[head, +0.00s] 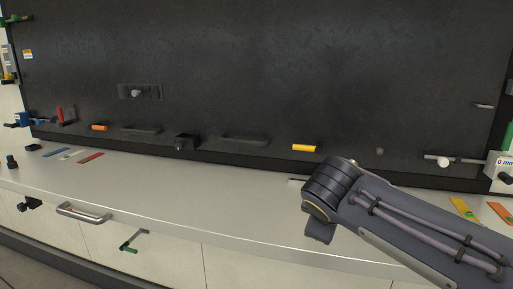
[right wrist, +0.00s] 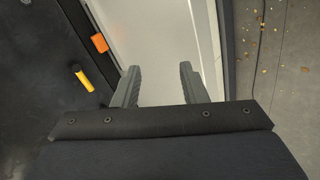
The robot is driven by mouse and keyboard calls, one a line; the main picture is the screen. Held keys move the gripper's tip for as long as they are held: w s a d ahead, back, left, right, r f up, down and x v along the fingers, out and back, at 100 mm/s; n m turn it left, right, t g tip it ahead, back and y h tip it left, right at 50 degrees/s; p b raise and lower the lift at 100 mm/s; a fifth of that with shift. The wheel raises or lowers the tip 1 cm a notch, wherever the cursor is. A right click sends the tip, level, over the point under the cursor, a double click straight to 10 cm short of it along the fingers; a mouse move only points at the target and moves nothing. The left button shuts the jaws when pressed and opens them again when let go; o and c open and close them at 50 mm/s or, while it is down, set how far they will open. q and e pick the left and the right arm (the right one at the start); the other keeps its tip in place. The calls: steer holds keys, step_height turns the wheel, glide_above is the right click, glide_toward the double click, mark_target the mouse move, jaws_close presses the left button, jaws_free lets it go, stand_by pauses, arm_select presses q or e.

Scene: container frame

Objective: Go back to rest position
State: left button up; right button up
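My right arm (head: 400,215) comes in from the right in the head view and reaches over the front of the light workbench (head: 215,190). Its fingers cannot be made out there. In the right wrist view my right gripper (right wrist: 157,84) has its two fingers spread apart. Only the light surface shows between them, and nothing is held. My left arm and left gripper are not in view.
A black upright panel (head: 280,70) stands behind the bench, with an orange block (head: 99,127), a yellow block (head: 304,148) and dark handles on it. Coloured strips (head: 91,157) lie at the bench's left. A drawer handle (head: 83,213) sticks out in front. The bench middle is clear.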

steer(key=s+d+f+m+g+y, duration=0.1)
steer(key=s+d+f+m+g, duration=0.15)
steer(key=s+d+f, duration=0.35)
steer(key=s+d+f+m+g+y, duration=0.1)
steer(key=s+d+f+m, duration=0.25)
steer(key=s, duration=0.35)
steer(key=s+a+f+m+y, duration=0.3)
steer(key=s+f+m, duration=0.5)
steer(key=s, duration=0.5)
steer(key=shift+y, duration=0.5)
steer(key=shift+w+t, duration=0.15)
steer(key=shift+t, duration=0.1)
